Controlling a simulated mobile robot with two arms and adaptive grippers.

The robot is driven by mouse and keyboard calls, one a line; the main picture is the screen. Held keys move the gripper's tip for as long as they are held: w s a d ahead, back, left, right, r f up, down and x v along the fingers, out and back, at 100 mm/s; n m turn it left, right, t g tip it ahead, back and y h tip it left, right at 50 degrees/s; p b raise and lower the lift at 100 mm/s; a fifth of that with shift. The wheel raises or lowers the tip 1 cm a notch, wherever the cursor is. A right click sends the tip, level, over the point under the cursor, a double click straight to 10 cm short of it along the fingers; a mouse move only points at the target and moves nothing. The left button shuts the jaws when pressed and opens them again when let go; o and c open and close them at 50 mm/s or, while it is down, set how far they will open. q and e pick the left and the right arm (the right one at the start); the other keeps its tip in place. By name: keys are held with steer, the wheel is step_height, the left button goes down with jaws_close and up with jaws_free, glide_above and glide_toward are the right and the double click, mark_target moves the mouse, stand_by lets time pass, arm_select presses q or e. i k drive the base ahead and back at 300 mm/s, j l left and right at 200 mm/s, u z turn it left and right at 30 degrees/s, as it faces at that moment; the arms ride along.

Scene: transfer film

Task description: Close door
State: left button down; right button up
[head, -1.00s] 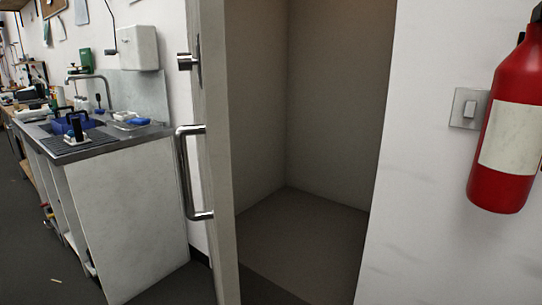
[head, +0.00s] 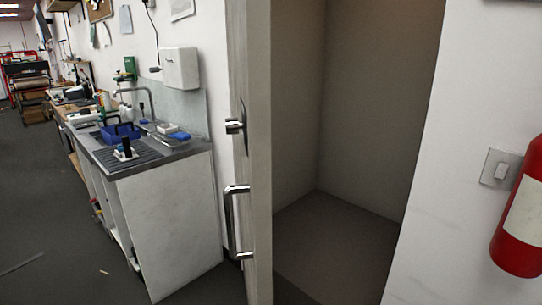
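The door (head: 258,150) is a pale panel standing open, seen almost edge-on at the left side of the doorway. A chrome pull handle (head: 230,222) is on its left face, with a round chrome lock or knob (head: 234,126) above it. Behind the door's edge the doorway (head: 350,130) opens onto a small, empty space with plain walls and a dark floor. Neither of my grippers shows in the head view.
A sink cabinet (head: 165,225) with a metal top and a blue caddy (head: 119,133) stands left of the door. A red fire extinguisher (head: 520,225) and a light switch (head: 496,168) are on the right wall. Grey floor (head: 40,200) is mostly clear at left.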

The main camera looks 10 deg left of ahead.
mark_target(249, 21)
steer(key=j+z, duration=0.25)
steer(key=j, duration=1.55)
steer(key=i, duration=0.05)
